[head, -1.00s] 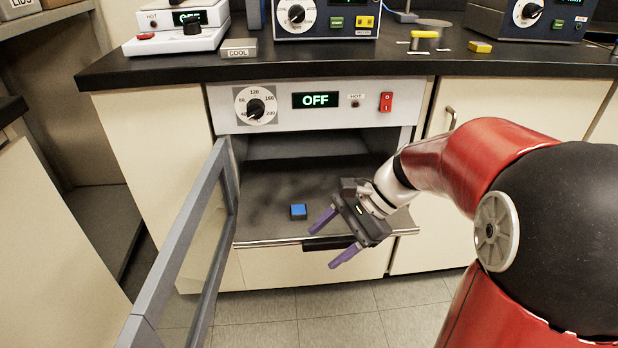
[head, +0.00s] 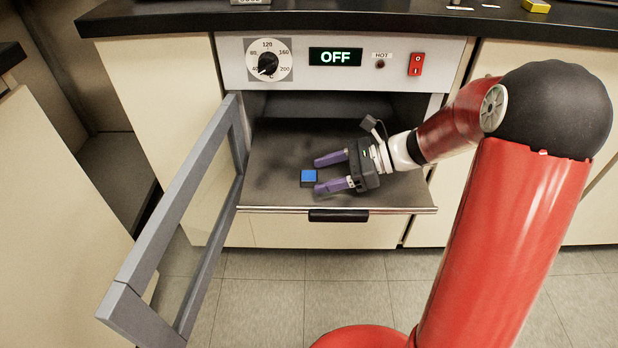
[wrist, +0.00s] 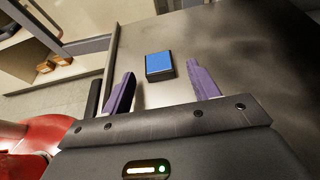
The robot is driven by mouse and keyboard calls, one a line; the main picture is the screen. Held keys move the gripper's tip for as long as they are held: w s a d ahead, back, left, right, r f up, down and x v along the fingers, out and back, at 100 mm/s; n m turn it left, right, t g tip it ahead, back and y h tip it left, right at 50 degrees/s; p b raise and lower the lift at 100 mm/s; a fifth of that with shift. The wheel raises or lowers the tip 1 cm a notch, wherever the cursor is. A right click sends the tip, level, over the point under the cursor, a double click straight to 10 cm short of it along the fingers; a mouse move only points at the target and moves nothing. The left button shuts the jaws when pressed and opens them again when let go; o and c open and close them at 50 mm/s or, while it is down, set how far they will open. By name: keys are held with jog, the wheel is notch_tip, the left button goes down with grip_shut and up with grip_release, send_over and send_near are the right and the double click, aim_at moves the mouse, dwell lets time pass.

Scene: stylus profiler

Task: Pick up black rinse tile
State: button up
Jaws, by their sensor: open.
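A small square tile with a blue top and dark sides (head: 308,177) lies on the grey drawer-like shelf (head: 270,195) of the open oven, left of its middle. No all-black tile shows. My gripper (head: 319,176) is open and empty, its two purple fingers pointing left at the tile from the right, low over the shelf. In the wrist view the tile (wrist: 159,65) sits just beyond and between the fingertips, nearer the left finger in the upper middle. Any contact with the fingers cannot be told.
The oven's glass door (head: 190,220) stands open to the left of the shelf. The oven's control panel (head: 340,62) reads OFF above the opening. A black counter (head: 330,20) overhangs it. The shelf around the tile is clear.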

jog(key=shift+a+f, duration=0.15)
jog(key=shift+a, duration=0.2)
jog(key=shift+c, duration=0.4)
jog(key=c, duration=1)
notch_tip(320, 180, up, 20)
jog(key=p, duration=0.2)
jog(key=shift+p, duration=0.4)
jog(key=shift+o, duration=1.4)
grip_shut()
